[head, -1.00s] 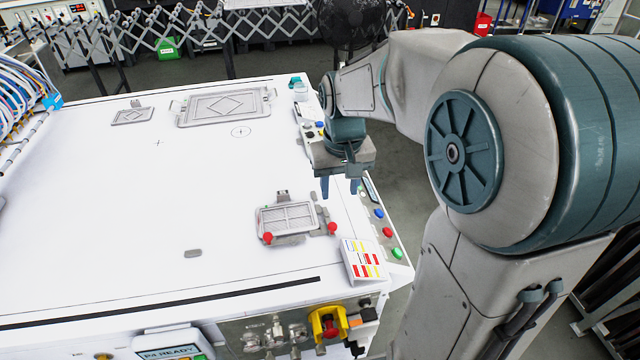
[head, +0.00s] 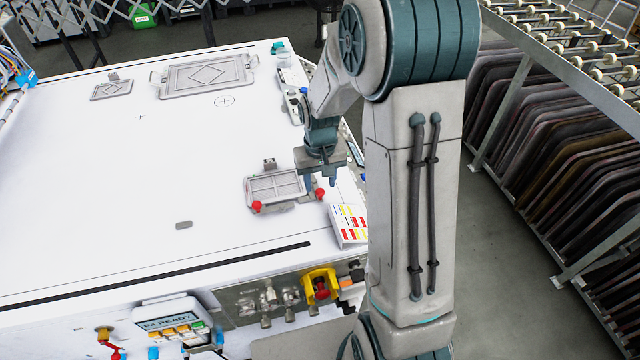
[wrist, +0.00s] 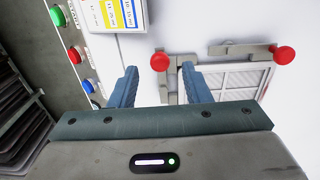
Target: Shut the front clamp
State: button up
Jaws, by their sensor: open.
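A grey framed mesh panel (head: 275,187) lies on the white table top, held in a small fixture. One red-knobbed clamp (head: 257,207) is at its near left corner and another red-knobbed clamp (head: 319,193) is at its right side. In the wrist view the right-side knob (wrist: 160,61) appears between and just beyond my fingertips, and the other knob (wrist: 285,55) is at the far right. I cannot tell whether either clamp is open or shut. My gripper (head: 321,181) is open and empty, pointing down close above the right-side clamp; contact is not clear.
A colour-marked card block (head: 348,225) stands close to the panel at the table's right edge. Push buttons (wrist: 73,54) line that edge. Larger framed plate (head: 207,76) lies at the back. The middle table top is clear. A rack of dark sheets (head: 560,150) stands at right.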

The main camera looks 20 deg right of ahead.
jog(key=shift+f, duration=1.2)
grip_shut()
